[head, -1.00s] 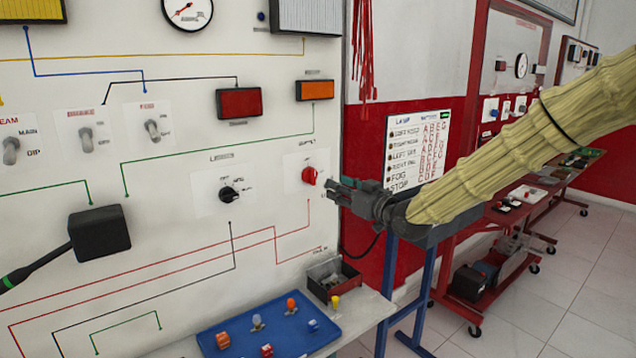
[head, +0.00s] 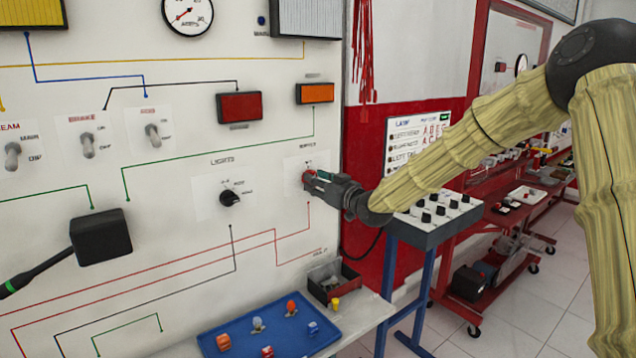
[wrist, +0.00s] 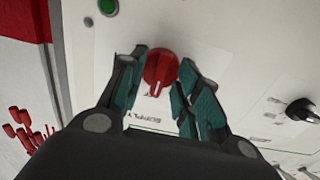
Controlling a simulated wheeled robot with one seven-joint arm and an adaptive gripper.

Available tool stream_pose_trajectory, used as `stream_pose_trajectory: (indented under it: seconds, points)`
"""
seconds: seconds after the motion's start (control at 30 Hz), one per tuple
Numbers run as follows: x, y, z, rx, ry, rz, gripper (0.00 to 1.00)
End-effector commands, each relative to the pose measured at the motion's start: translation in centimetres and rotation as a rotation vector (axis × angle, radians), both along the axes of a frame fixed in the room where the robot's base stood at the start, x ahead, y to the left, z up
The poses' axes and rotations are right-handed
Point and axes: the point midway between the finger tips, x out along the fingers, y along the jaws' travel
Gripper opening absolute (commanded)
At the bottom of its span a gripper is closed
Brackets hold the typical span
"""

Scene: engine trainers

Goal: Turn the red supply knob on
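The red supply knob (head: 307,175) is on the white panel, at the right end near the panel edge. It is partly hidden by my gripper in the head view. My gripper (head: 316,182) is at the panel, right at the knob. In the wrist view the red knob (wrist: 160,66) lies between the two teal-padded fingers of my gripper (wrist: 163,60). The fingers are apart, one on each side of the knob, with the tips close to its edges. I cannot tell whether either finger touches it. A pale mark on the knob points downward in the wrist view.
A black lights knob (head: 230,198) is left of the red knob. A blue tray (head: 215,337) with small parts and a dark bin (head: 345,290) stand on the ledge below. A control box (head: 436,222) on a blue stand is close under my arm.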

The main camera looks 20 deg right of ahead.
Motion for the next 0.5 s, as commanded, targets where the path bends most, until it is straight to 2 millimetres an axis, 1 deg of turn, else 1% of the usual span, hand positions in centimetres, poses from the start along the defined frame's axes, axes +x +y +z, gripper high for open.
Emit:
stream_pose_trajectory:
  seconds: [0.17, 0.2, 0.33, 0.37, 0.5]
  points:
    - [-0.02, -0.02, -0.01, 0.0, 0.0, 0.0, 0.33]
    - [-0.02, -0.03, -0.01, 0.0, 0.0, 0.0, 0.26]
    - [-0.04, -0.05, -0.01, 0.0, 0.0, 0.0, 0.02]
    - [-0.04, -0.05, -0.01, 0.0, 0.0, 0.0, 0.0]
    - [-0.04, -0.08, -0.01, 0.0, 0.0, -0.001, 0.0]
